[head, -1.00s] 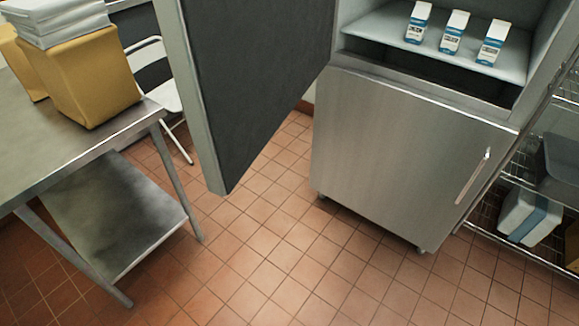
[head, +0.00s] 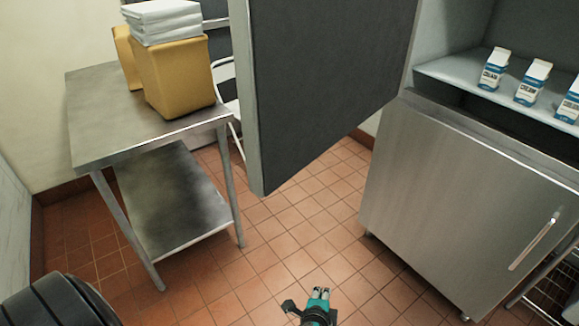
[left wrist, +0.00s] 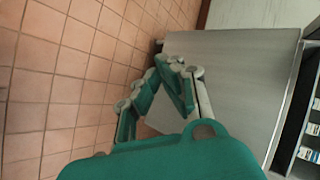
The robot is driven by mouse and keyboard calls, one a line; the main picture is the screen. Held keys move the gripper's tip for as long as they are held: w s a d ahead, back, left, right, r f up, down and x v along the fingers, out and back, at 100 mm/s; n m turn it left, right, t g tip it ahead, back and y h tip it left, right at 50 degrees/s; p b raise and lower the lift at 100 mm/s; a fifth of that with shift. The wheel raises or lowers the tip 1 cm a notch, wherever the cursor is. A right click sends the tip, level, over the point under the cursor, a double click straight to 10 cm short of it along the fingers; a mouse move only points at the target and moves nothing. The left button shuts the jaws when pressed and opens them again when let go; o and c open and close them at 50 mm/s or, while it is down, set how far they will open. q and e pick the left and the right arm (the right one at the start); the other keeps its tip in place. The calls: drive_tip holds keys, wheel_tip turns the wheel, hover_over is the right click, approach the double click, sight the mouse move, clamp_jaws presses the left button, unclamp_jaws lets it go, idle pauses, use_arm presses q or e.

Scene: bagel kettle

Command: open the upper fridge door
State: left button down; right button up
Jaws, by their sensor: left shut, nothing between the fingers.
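The upper fridge door (head: 325,90) stands wide open in the head view. It is swung out toward me, left of the fridge, with its dark inner panel facing the opening. Its outer face and handle are hidden. The upper compartment is exposed, with a shelf (head: 450,72) holding cream cartons (head: 531,82). My left gripper (head: 321,292) is low in the head view, shut and empty, apart from the door and above the floor. The left wrist view shows its teal fingers in front of the lower fridge door (left wrist: 238,90). My right gripper is not in view.
The lower fridge door (head: 465,195) is closed, with a bar handle (head: 533,240). A steel table (head: 95,130) with yellow containers (head: 175,78) stands at left. A white chair (head: 226,72) is partly behind the open door. Tiled floor (head: 300,230) between table and fridge is clear.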

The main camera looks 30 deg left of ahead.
use_arm(q)
drive_tip(key=w+a+r+t+y, duration=0.1)
drive_tip(key=w+r+t+y, duration=0.2)
drive_tip(key=r, duration=1.4)
drive_tip(key=s+a+r+n+t+y+b, duration=0.1)
drive_tip(key=s+a+r+y, duration=0.15)
drive_tip(key=r, duration=0.65)
drive_tip(key=s+a+r+n+t+y, duration=0.1)
drive_tip(key=s+a+r+n+y, duration=0.15)
drive_tip(key=r, duration=0.65)
drive_tip(key=p, duration=0.3)
approach(282, 148)
drive_tip(key=w+d, duration=0.1)
drive_tip(key=w, duration=0.2)
drive_tip(key=shift+m, duration=0.45)
drive_tip(key=shift+w+a+r+p, duration=0.1)
drive_tip(key=shift+w+a+p, duration=0.15)
drive_tip(key=shift+a, duration=0.75)
drive_tip(key=shift+w+a+r+p, duration=0.1)
drive_tip(key=shift+w+a+p, duration=0.15)
drive_tip(key=shift+a, duration=0.7)
